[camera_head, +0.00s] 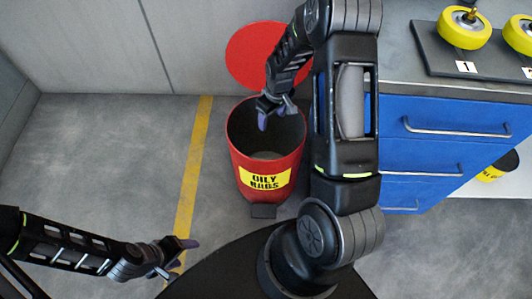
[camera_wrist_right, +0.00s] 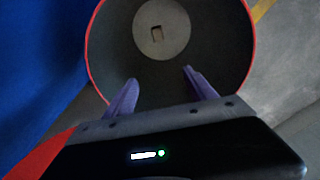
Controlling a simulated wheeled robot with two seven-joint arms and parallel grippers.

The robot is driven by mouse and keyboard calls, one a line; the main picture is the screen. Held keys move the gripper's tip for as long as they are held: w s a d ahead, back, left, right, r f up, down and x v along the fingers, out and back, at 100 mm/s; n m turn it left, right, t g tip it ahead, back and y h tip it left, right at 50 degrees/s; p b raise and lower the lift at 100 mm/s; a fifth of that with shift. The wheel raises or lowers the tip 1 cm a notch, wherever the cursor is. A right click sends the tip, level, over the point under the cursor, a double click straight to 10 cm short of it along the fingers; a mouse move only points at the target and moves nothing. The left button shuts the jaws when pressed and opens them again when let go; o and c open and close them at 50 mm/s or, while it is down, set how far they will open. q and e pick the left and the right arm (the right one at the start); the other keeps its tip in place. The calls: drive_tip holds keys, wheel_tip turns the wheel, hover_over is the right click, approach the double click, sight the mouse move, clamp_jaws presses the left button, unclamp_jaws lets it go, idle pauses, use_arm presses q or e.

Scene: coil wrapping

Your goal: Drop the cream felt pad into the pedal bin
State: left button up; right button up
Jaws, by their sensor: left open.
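The red pedal bin (camera_head: 291,178) with a yellow "OILY RAGS" label stands on the floor with its round red lid (camera_head: 246,53) raised. My right gripper (camera_head: 274,114) is over the bin's mouth; in the right wrist view its purple fingers (camera_wrist_right: 160,88) are apart with nothing between them. That view looks down past the bin's red rim (camera_wrist_right: 251,45) to a pale round bottom. No pad is clearly seen elsewhere. My left gripper (camera_head: 180,257) is open and empty at lower left.
A blue drawer cabinet (camera_head: 440,150) with a grey top stands right of the bin. Yellow wheels (camera_head: 464,28) sit on a dark stand on top. A yellow floor stripe (camera_head: 192,175) runs left of the bin. The floor further left is clear up to the wall.

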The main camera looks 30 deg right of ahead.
wheel_tip(320, 180, up, 8)
drive_tip(key=p, duration=0.1)
drive_tip(key=shift+s, duration=0.45)
drive_tip(key=shift+d+f, duration=0.1)
idle(0.8)
drive_tip(key=a+f+m+t+y+p, duration=0.1)
drive_tip(key=a+f+m+t+p, duration=0.25)
drive_tip(key=a, duration=1.05)
drive_tip(key=s+a+g+y+p, duration=0.3)
drive_tip(key=s+a+p, duration=0.4)
drive_tip(key=s+a, duration=0.9)
drive_tip(key=s+f+g, duration=0.1)
drive_tip(key=s, duration=0.2)
